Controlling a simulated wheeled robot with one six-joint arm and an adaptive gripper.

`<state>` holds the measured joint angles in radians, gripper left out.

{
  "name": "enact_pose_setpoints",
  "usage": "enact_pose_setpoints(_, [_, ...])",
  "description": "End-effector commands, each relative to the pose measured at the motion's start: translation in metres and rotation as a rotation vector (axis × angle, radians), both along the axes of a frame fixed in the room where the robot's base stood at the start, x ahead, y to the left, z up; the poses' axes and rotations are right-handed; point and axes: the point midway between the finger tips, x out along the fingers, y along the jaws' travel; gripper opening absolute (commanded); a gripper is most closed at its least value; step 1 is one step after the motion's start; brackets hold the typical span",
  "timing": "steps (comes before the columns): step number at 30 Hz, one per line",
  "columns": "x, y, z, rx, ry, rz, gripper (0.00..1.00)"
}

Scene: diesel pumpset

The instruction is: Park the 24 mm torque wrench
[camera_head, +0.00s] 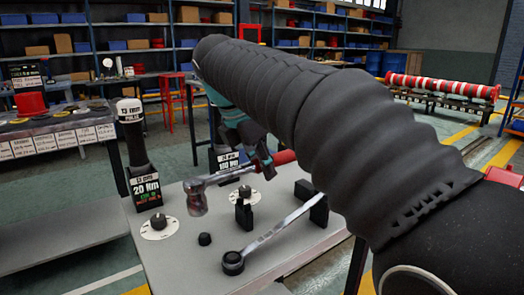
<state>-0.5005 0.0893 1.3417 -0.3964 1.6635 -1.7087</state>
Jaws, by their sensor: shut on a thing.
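My gripper (262,162), with dark and teal parts, is shut on a wrench with a red handle (284,157). The wrench lies roughly level above the grey bench, its metal socket head (196,199) at its left end. The arm hides part of the gripper. Behind the wrench stands a black sign (228,160) that seems to read 24 mm, 100 Nm. Below it is a black notched holder (244,214) beside a white dial plate (238,195). I cannot tell whether wrench and holder touch.
A second long wrench (280,235) lies across the bench's (185,262) front, near a black block (312,203). A small black knob (205,239) stands left of it. A tall black 20 Nm post (137,150) and a dial (158,226) stand at the left.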

Motion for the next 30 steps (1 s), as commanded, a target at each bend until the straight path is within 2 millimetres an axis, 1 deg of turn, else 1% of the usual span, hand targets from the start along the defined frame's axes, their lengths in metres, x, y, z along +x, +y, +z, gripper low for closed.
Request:
enact_pose_setpoints(11, [0.0,-0.001,0.001,0.0,-0.002,-0.002,0.0])
enact_pose_setpoints(17, [0.003,-0.006,0.001,0.003,0.015,0.001,0.0])
enact_pose_setpoints(30, [0.002,-0.005,-0.037,0.003,0.014,0.002,0.0])
